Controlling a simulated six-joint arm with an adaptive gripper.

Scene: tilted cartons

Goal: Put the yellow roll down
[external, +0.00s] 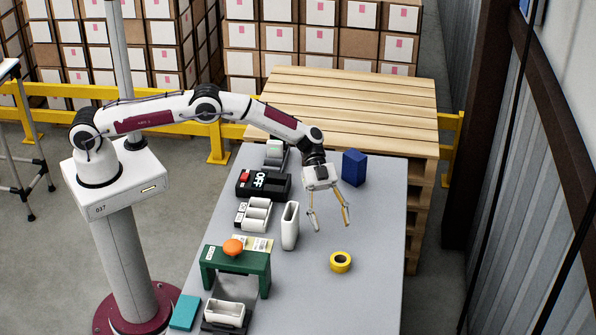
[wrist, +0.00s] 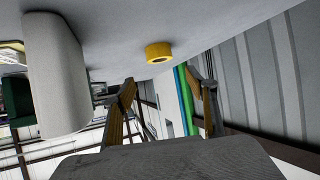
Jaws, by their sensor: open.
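The yellow roll (external: 340,262) lies flat on the grey table (external: 375,225), toward the front right. It also shows in the wrist view (wrist: 158,52), ahead of the fingers and apart from them. My gripper (external: 330,224) is open and empty, above the table and farther back than the roll. In the wrist view its two fingers (wrist: 168,88) are spread wide with nothing between them.
A white upright holder (external: 290,226) stands just left of my gripper; it looms large in the wrist view (wrist: 58,75). A blue box (external: 354,167) stands behind. The right side is clear.

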